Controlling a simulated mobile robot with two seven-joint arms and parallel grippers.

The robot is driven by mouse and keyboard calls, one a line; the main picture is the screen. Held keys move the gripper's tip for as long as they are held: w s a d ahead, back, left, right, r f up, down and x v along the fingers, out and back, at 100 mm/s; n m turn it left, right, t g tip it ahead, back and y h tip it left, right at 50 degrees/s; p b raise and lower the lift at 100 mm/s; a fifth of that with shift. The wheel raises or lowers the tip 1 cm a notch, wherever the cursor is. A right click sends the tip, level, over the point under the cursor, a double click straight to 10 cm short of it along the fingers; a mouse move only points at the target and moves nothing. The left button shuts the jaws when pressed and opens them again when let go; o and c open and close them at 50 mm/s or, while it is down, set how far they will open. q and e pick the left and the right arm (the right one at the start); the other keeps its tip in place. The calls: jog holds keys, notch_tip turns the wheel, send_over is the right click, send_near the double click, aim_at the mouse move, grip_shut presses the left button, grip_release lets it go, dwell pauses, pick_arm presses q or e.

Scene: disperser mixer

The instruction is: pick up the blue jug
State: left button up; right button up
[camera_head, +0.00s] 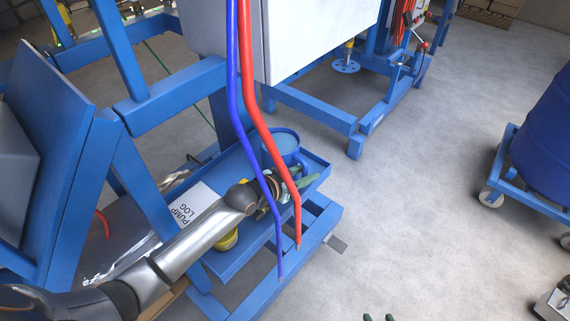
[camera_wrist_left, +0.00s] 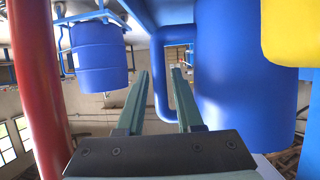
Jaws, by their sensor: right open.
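The blue jug (camera_head: 283,142) stands upright on the blue tray at the frame's lower shelf. In the left wrist view, which looks upside down, the jug (camera_wrist_left: 235,70) fills the right side and its curved handle (camera_wrist_left: 162,92) shows toward the centre. My left gripper (camera_head: 304,178) is beside the jug, partly behind the red hose. In the wrist view its two green fingers (camera_wrist_left: 160,75) are apart, with the handle in line between them; contact cannot be told. My right gripper (camera_head: 378,317) shows only its green fingertips at the bottom edge, apart and empty.
A blue tray (camera_head: 318,166) carries a PUMP LOG sheet (camera_head: 190,207) and a yellow container (camera_head: 226,240). Red (camera_head: 262,130) and blue (camera_head: 233,75) hoses hang before my left arm. A blue drum (camera_head: 546,130) on a wheeled dolly stands right. The floor between is clear.

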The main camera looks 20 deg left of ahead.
pick_arm(q)
grip_shut()
jog(key=shift+w+r, duration=0.1)
jog(key=shift+r, duration=0.15)
jog(key=shift+r, duration=0.15)
